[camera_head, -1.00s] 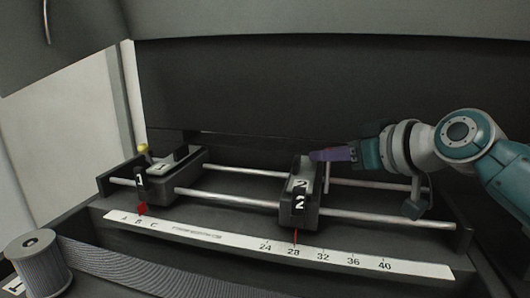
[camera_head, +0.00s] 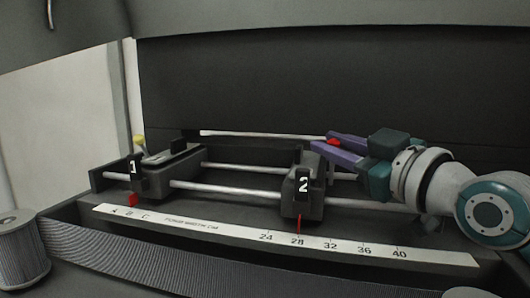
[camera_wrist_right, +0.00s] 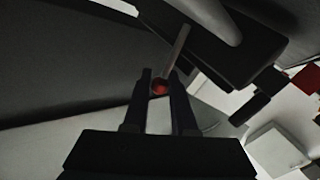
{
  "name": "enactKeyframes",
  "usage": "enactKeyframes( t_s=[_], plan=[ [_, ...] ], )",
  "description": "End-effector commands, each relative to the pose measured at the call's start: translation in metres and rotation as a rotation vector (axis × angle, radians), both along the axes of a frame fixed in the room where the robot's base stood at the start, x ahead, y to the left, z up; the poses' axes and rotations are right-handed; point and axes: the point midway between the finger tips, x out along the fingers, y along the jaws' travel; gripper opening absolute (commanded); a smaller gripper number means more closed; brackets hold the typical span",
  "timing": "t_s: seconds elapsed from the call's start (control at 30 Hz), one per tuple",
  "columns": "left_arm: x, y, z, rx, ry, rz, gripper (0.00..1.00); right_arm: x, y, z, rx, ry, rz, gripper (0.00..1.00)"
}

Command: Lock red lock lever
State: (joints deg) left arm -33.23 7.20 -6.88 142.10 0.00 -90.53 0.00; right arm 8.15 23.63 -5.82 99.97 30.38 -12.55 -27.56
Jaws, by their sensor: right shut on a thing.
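The red lock lever shows as a small red knob (camera_head: 333,141) behind slider block 2 (camera_head: 302,192) in the head view. In the right wrist view the round red knob (camera_wrist_right: 159,88) sits between the fingertips, with a thin rod running up from it. My right gripper (camera_head: 320,144) comes in from the right. Its purple fingers are shut on the red knob, one on each side. Block 2 stands just in front of and below the fingertips. The lever's base is hidden. My left gripper is not in view.
Slider block 1 (camera_head: 137,176) sits at the left on the same metal rails (camera_head: 240,194). A white numbered scale (camera_head: 185,223) runs along the front, with red pointers under both blocks. A grey ribbed roll (camera_head: 22,255) is at the front left. A dark panel (camera_head: 230,85) rises behind.

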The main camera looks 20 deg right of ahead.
Motion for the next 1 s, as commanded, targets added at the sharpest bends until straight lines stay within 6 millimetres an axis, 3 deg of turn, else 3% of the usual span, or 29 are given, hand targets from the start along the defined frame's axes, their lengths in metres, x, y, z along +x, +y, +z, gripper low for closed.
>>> enactKeyframes(
  t_s=[0.5,0.53,0.7,0.8,1.0],
  plan=[
    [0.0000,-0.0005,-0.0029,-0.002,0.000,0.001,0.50,-0.0012,0.0011,0.0000,-0.013,-0.019,0.001,0.00],
    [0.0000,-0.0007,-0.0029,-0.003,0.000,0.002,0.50,-0.0012,0.0011,0.0000,-0.013,-0.020,0.000,0.27],
    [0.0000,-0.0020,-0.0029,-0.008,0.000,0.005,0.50,-0.0012,0.0010,-0.0001,-0.013,-0.020,0.000,0.46],
    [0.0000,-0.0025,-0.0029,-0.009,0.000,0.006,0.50,-0.0012,0.0009,-0.0001,-0.013,-0.020,0.000,0.55],
    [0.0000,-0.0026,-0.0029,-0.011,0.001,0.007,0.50,-0.0014,0.0007,-0.0001,-0.013,-0.020,0.000,0.55]
  ],
)
